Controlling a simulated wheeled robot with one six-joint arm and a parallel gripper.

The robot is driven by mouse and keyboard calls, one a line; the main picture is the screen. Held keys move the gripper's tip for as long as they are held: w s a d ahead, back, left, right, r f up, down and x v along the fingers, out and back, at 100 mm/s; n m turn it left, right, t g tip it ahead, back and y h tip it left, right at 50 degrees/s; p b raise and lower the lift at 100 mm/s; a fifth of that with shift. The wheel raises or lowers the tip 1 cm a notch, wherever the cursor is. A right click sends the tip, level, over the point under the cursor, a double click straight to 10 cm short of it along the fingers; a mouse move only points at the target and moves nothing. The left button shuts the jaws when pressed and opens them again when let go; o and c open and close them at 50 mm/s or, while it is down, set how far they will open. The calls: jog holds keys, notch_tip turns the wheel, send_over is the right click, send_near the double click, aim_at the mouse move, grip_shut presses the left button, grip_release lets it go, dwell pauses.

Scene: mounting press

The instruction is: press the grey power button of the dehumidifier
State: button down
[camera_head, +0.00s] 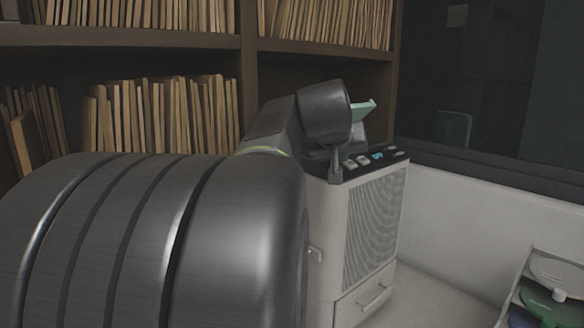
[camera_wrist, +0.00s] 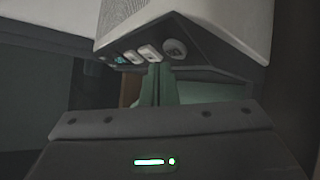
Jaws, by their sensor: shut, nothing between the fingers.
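The dehumidifier (camera_head: 372,225) is a pale box with a dark control panel along its top front edge, right of centre in the head view. The panel (camera_wrist: 200,64) appears upside down in the wrist view. It bears a round grey button (camera_wrist: 174,48), two pale rectangular buttons (camera_wrist: 142,54) and a small lit display (camera_wrist: 119,60). My gripper (camera_wrist: 157,69) is shut and empty, its tips near the panel beside the round button and a pale button. I cannot tell whether they touch. In the head view, my wrist and gripper (camera_head: 337,170) cover the panel's left end.
Shelves of files (camera_head: 165,115) stand behind and to the left. A pale green piece (camera_head: 363,110) juts up above the dehumidifier beside my wrist. A rack with coloured items (camera_head: 550,295) is at the lower right. My arm blocks much of the head view.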

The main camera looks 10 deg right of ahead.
jog(key=shift+f, duration=0.1)
dwell(0.6)
jog(key=shift+w+a+f+b, duration=0.1)
jog(key=shift+w+f+b, duration=0.15)
jog(key=shift+b, duration=0.1)
jog(key=shift+a+f+b, duration=0.1)
jog(key=shift+f+b, duration=0.25)
jog(key=shift+f, duration=0.05)
dwell(0.5)
jog(key=shift+r, duration=0.1)
jog(key=shift+s+d+r+p, duration=0.2)
jog(key=shift+s+r+p, duration=0.05)
jog(key=shift+r+p, duration=0.45)
jog(key=r+p, duration=0.1)
jog(key=s+r+p, duration=0.1)
jog(key=r, duration=0.1)
jog(key=d+r+p, duration=0.1)
jog(key=shift+s+r, duration=0.25)
jog(key=shift+s, duration=0.15)
